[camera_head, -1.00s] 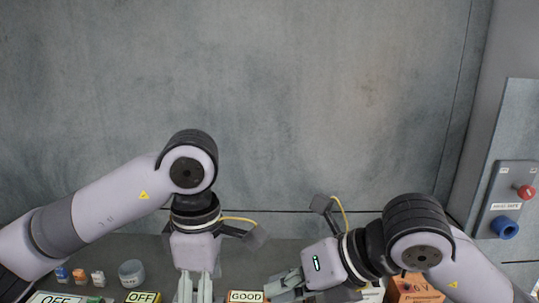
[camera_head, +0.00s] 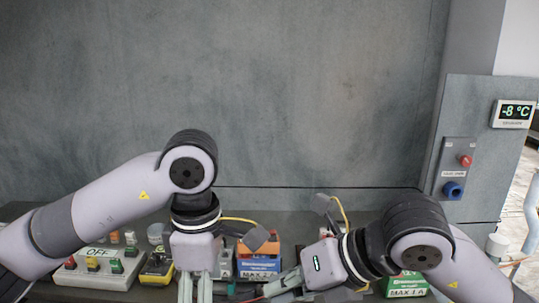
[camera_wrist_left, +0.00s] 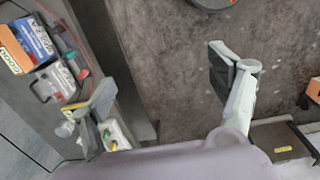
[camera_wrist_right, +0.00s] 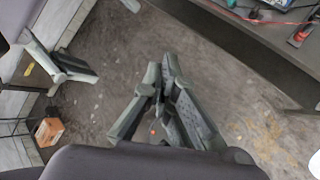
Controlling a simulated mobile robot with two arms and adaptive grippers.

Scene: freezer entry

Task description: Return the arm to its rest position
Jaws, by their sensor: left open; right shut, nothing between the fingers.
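My left gripper (camera_head: 198,288) points down in front of the bench in the head view, with its fingertips cut off by the lower edge. In the left wrist view its two fingers (camera_wrist_left: 165,85) stand wide apart with nothing between them. My right gripper (camera_head: 284,284) points left and slightly down in the head view, close to the left gripper but apart from it. In the right wrist view its fingers (camera_wrist_right: 165,75) meet at the tips and hold nothing; bare floor shows below them.
The bench (camera_head: 275,226) holds an OFF switch box (camera_head: 98,266), a yellow device (camera_head: 157,268), stacked orange and blue boxes (camera_head: 259,262) and a green box (camera_head: 405,284). A wall panel (camera_head: 457,170) has a red knob (camera_head: 465,160). A temperature display (camera_head: 513,114) reads -8 °C.

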